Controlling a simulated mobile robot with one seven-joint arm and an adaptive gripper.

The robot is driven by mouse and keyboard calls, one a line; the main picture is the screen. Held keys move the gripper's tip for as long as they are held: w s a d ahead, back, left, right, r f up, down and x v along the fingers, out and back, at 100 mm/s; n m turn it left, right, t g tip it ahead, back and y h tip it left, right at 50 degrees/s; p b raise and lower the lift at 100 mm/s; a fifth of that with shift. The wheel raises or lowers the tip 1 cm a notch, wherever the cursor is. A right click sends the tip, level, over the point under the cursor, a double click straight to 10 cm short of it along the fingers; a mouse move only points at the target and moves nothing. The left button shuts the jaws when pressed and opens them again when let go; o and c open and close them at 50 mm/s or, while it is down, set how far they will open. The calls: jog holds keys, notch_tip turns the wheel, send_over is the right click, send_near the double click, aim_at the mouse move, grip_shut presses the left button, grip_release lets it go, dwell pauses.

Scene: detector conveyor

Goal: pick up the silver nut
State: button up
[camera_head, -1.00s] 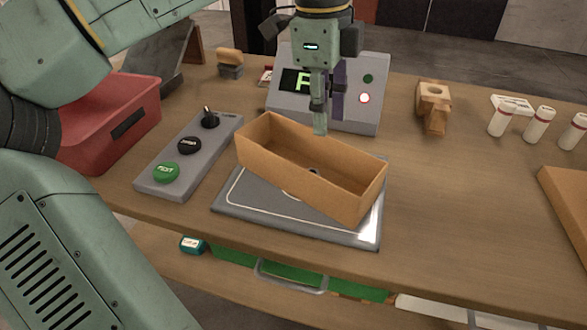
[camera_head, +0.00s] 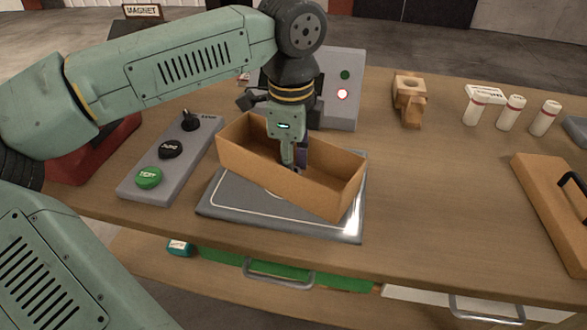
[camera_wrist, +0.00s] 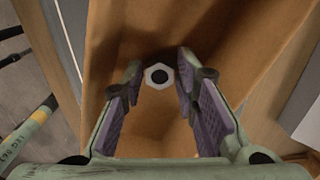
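The silver nut (camera_wrist: 159,76) is a small hexagonal ring lying on the floor of the brown cardboard box in the wrist view. My gripper (camera_wrist: 158,80) is open, with its purple-padded fingers on either side of the nut near their tips. No contact with the nut is clear. In the head view my gripper (camera_head: 293,166) reaches down into the open cardboard box (camera_head: 338,200), and the nut is hidden there. The box sits on a grey plate (camera_head: 225,207) on the wooden table.
A control strip with a green button (camera_head: 149,177) stands left of the box, beside a red bin (camera_head: 75,165). A grey panel (camera_head: 343,110) stands behind. The box walls closely surround my gripper.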

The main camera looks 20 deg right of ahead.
jog(key=shift+f, duration=0.1)
jog(key=shift+c, duration=0.4)
grip_shut()
